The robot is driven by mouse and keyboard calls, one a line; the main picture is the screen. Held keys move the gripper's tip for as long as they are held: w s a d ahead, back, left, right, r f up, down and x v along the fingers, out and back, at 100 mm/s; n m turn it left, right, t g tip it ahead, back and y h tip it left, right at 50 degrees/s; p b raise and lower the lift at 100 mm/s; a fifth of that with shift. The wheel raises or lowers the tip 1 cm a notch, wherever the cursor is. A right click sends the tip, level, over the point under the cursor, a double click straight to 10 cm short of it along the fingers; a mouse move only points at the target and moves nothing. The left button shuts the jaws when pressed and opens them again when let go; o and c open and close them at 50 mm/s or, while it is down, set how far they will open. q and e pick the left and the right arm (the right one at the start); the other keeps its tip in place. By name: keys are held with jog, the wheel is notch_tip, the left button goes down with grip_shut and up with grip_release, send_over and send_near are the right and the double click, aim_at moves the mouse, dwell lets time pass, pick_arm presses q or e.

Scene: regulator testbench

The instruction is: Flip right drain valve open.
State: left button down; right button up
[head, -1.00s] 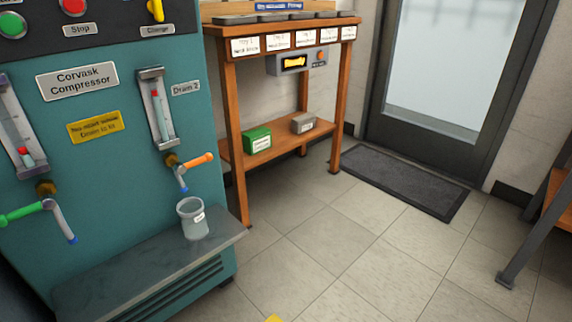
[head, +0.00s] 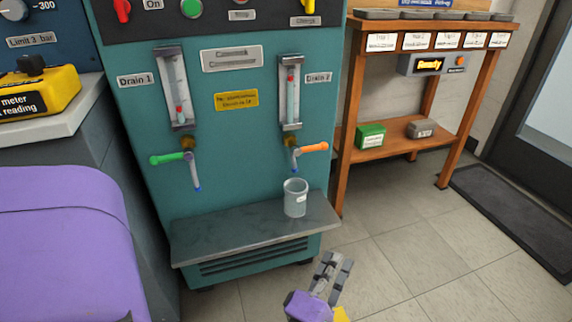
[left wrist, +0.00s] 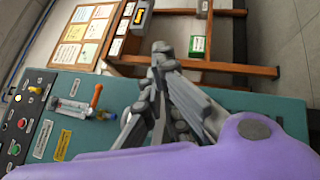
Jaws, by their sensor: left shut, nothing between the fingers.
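The right drain valve, labelled Drain 2, has an orange handle (head: 313,148) that sticks out to the right from a brass fitting on the teal compressor (head: 232,135). Its grey spout with a blue tip hangs below. The handle also shows in the left wrist view (left wrist: 96,96). A clear grey cup (head: 295,198) stands on the compressor's shelf under this spout. My left gripper (head: 336,262) is low in front of the shelf, apart from the valve and touching nothing. Its fingers also show in the left wrist view (left wrist: 160,55), closed and empty. My right gripper is not in view.
The left drain valve has a green handle (head: 166,159) pointing left. A metal shelf (head: 225,238) juts out below both valves. A wooden bench (head: 352,100) with green and grey boxes stands right. The floor between is clear.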

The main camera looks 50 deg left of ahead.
aim_at(312, 148)
pick_arm(q)
jog(key=w+a+r+n+g+y+p, duration=0.1)
jog(key=r+n+g+y, duration=0.4)
jog(key=n, duration=0.8)
jog(key=w+a+r+n+g+y+p, duration=0.1)
jog(key=w+a+r+n+g+y, duration=0.2)
jog(key=a+r+n+g+y, duration=0.3)
jog(key=n+y, duration=0.4)
jog(key=n, duration=0.3)
jog(key=shift+a+r, duration=0.25)
jog(key=shift+a, duration=0.05)
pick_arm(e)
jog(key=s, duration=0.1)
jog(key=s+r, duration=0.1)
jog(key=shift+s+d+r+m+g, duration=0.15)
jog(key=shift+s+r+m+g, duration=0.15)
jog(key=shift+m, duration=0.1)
pick_arm(q)
jog(key=shift+w, duration=0.1)
jog(key=x, duration=1)
jog(key=shift+b, duration=0.3)
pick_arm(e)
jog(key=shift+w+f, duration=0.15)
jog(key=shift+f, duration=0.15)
pick_arm(q)
jog(key=shift+r, duration=0.1)
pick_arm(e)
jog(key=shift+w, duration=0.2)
